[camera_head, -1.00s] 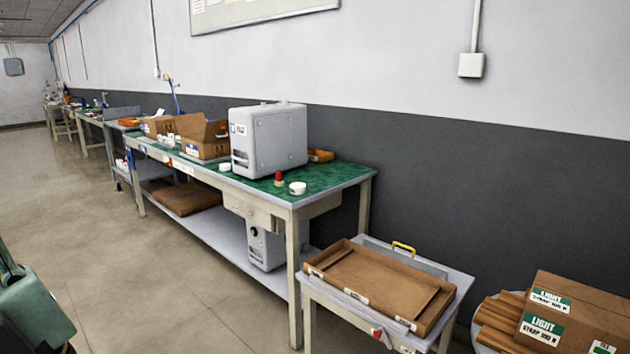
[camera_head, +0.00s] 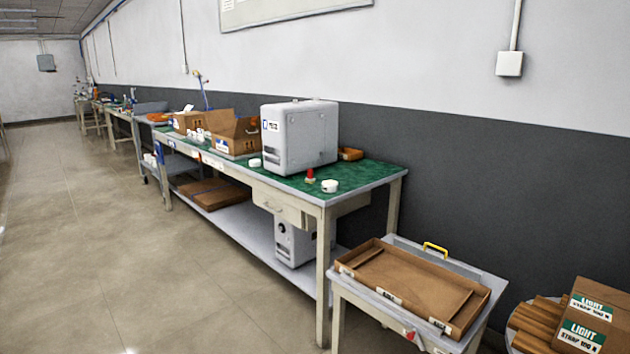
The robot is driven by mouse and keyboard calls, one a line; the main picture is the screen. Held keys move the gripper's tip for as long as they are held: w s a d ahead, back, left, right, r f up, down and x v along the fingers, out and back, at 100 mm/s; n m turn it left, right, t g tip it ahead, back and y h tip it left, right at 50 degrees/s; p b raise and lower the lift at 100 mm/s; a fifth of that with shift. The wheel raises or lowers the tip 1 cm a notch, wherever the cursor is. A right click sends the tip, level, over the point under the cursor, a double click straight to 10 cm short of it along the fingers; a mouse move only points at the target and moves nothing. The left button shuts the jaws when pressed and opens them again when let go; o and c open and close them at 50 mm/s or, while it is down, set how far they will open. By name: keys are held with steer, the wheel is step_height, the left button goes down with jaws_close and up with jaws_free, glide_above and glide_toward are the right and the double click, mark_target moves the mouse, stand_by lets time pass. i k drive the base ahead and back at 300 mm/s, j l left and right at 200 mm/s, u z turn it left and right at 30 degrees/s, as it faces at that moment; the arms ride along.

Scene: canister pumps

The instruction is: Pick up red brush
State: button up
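A small red object (camera_head: 310,174) stands on the green top of the long workbench (camera_head: 358,181), near its front edge. It may be the red brush, but it is too small to tell. A white round container (camera_head: 329,186) is close to its right. A grey box-shaped machine (camera_head: 299,138) stands just behind it. My gripper is not in view.
A small table (camera_head: 497,287) with a brown tray (camera_head: 407,284) and a yellow handle (camera_head: 435,249) is at the front right. Cardboard boxes (camera_head: 597,312) are at the lower right. Open cardboard boxes (camera_head: 236,137) stand farther along the bench. The floor (camera_head: 110,240) at the left is clear.

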mark_target(310, 179)
steer(key=i+j+z, duration=0.25)
steer(key=i+j, duration=0.95)
steer(key=i, duration=0.2)
steer(key=i+j+z, duration=0.2)
steer(key=i+j, duration=1.1)
steer(key=j, duration=0.15)
steer(key=i+l, duration=0.25)
steer(key=i, duration=0.2)
